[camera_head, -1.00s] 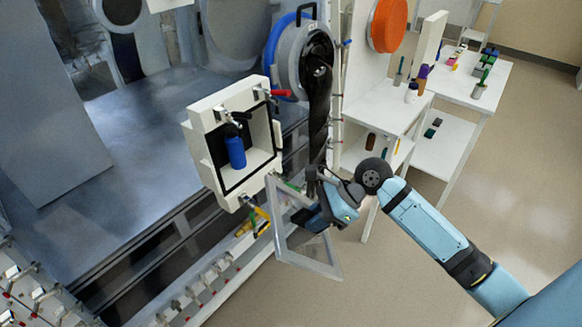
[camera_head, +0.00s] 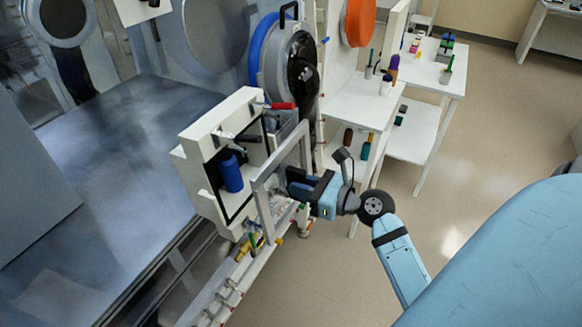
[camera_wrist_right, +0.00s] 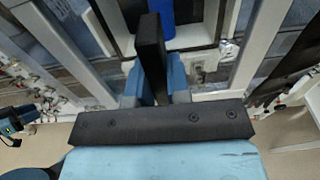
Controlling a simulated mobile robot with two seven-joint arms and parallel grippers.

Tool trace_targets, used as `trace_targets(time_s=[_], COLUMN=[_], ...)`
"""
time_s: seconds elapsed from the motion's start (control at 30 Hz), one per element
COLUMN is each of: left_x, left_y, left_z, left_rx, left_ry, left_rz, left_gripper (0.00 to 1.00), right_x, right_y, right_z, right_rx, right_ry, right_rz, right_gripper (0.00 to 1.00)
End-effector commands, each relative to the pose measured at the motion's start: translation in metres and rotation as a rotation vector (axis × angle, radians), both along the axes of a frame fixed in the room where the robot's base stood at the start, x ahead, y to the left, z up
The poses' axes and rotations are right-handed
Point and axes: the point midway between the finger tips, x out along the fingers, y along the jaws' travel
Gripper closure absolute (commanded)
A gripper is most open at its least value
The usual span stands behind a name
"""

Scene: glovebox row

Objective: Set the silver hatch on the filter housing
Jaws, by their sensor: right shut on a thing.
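The silver hatch (camera_head: 280,155), a grey rectangular frame with a see-through middle, stands nearly upright in front of the filter housing. My right gripper (camera_head: 287,182) is shut on it, on the side away from the housing. The filter housing (camera_head: 222,118) is an open white box with a black seal around its mouth and a blue cylinder (camera_head: 231,173) inside. The hatch overlaps the right part of the mouth in the head view; it looks apart from the seal, but the exact gap is unclear. In the right wrist view hatch bars (camera_wrist_right: 265,45) flank my fingers.
Yellow and green handles show below. A round port (camera_head: 298,70) stands behind. White shelves (camera_head: 365,98) with bottles are at the right.

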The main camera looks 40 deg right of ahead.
Motion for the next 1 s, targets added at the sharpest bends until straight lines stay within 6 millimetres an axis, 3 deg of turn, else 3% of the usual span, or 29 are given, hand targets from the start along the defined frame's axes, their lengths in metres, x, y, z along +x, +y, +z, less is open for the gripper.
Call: trace_targets(time_s=[0.27, 0.5, 1.0], left_x=[-0.004, -0.002, -0.001], left_y=[-0.005, -0.001, 0.006], left_z=[0.000, 0.013, 0.036], left_rx=[-0.006, -0.001, 0.007], left_ry=[0.007, 0.002, -0.005], left_rz=[-0.003, 0.001, 0.014], left_gripper=[0.57, 0.57, 0.57], right_x=[0.000, -0.001, 0.043], right_y=[0.000, 0.000, 0.018], right_z=[0.001, 0.004, -0.002], right_rx=[0.000, 0.001, 0.002], right_ry=[-0.002, -0.004, -0.004], right_rz=[0.001, 0.000, 0.002], right_gripper=[1.00, 1.00, 1.00])
